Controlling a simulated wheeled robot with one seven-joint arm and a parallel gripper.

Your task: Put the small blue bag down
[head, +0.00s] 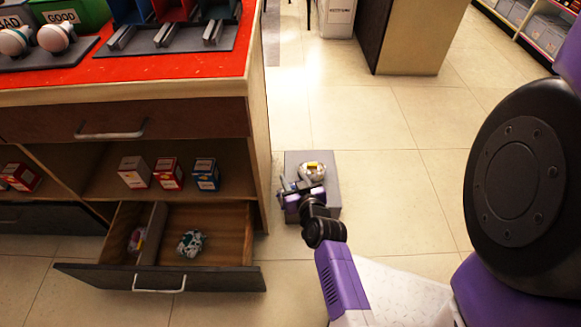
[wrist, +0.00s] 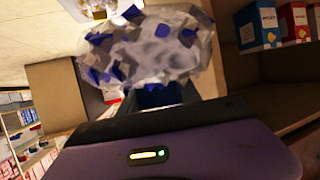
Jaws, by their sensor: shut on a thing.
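The small blue bag (wrist: 150,48) is a crinkled, clear-whitish bag with blue patches. It fills the upper middle of the wrist view, at the end of my gripper (wrist: 155,93), which is shut on it. In the head view my gripper (head: 303,190) is over a low grey block on the floor, right of the open drawer. A small pale item with yellow and red marks (head: 312,170) shows beside it there; I cannot tell whether it is the held bag. The fingertips are mostly hidden.
The open drawer (head: 220,240) holds a green-and-white bag (head: 192,243) and a purplish item (head: 137,240). Small boxes (head: 168,173) stand on the shelf above. The grey block (head: 326,207) lies below my gripper. Tiled floor (head: 400,170) to the right is clear.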

